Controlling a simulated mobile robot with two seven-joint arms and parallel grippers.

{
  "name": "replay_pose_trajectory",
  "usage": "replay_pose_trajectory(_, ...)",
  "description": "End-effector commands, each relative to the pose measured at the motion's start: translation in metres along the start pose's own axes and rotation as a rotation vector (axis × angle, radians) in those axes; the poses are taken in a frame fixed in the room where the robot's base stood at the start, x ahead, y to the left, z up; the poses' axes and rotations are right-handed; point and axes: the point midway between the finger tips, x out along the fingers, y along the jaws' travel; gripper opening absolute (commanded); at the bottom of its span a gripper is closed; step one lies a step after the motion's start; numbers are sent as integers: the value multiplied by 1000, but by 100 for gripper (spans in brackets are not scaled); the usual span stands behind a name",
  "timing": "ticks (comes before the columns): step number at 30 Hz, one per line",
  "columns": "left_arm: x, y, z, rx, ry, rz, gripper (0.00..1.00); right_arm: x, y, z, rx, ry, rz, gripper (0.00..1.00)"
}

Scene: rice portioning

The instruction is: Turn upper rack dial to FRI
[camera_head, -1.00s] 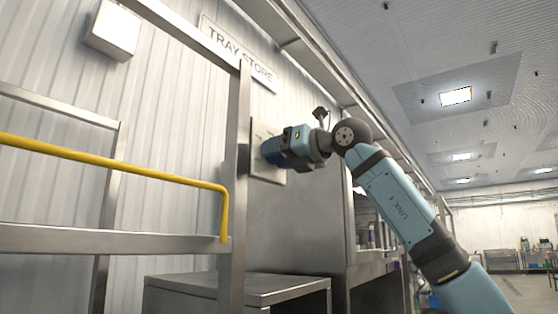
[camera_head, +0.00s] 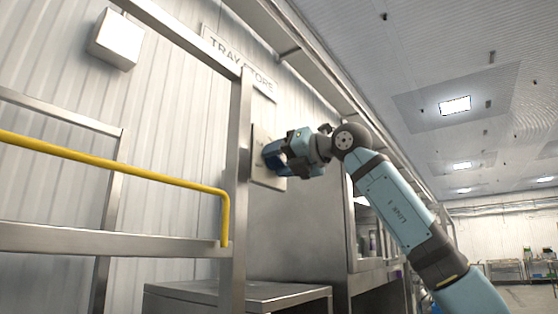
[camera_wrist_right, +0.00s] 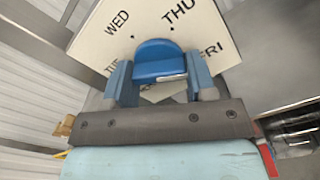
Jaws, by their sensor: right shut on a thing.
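The upper rack dial is a blue round knob (camera_wrist_right: 153,52) on a pale square plate (camera_wrist_right: 97,45), seen in the right wrist view. The plate bears the words WED, THU and FRI, and a partly hidden TUE; small dots sit by WED and THU. A pale bar on the knob points right; I cannot tell exactly which day it marks. My right gripper (camera_wrist_right: 158,82) is shut on the knob, one blue finger on each side. In the head view the right gripper (camera_head: 272,157) is at the wall plate (camera_head: 267,178) and mostly hides the dial. My left gripper is not in view.
A TRAY STORE sign (camera_head: 240,62) hangs above the plate. A steel post (camera_head: 238,150) stands close left of my right gripper, with a yellow rail (camera_head: 120,170) farther left. A steel table (camera_head: 235,292) is below. Open room lies to the right.

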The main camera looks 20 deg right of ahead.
Motion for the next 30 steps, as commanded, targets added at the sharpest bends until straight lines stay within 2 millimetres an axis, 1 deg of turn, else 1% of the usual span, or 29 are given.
replay_pose_trajectory(2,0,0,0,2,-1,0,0,0,0,0,2,0,0,28)
replay_pose_trajectory(3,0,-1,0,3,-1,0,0,0,0,0,1,0,0,58)
replay_pose_trajectory(5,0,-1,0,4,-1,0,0,0,0,0,1,0,0,72)
replay_pose_trajectory(6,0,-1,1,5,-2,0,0,0,0,0,1,0,0,77)
replay_pose_trajectory(14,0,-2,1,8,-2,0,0,-1,0,0,0,0,0,77)
replay_pose_trajectory(17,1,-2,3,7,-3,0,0,-7,0,0,-1,-1,1,77)
replay_pose_trajectory(20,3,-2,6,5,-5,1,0,-21,-2,-1,-2,-2,0,77)
replay_pose_trajectory(25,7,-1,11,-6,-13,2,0,-59,-2,-1,-2,-3,-1,77)
replay_pose_trajectory(30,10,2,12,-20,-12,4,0,-98,-1,-1,-1,-3,0,77)
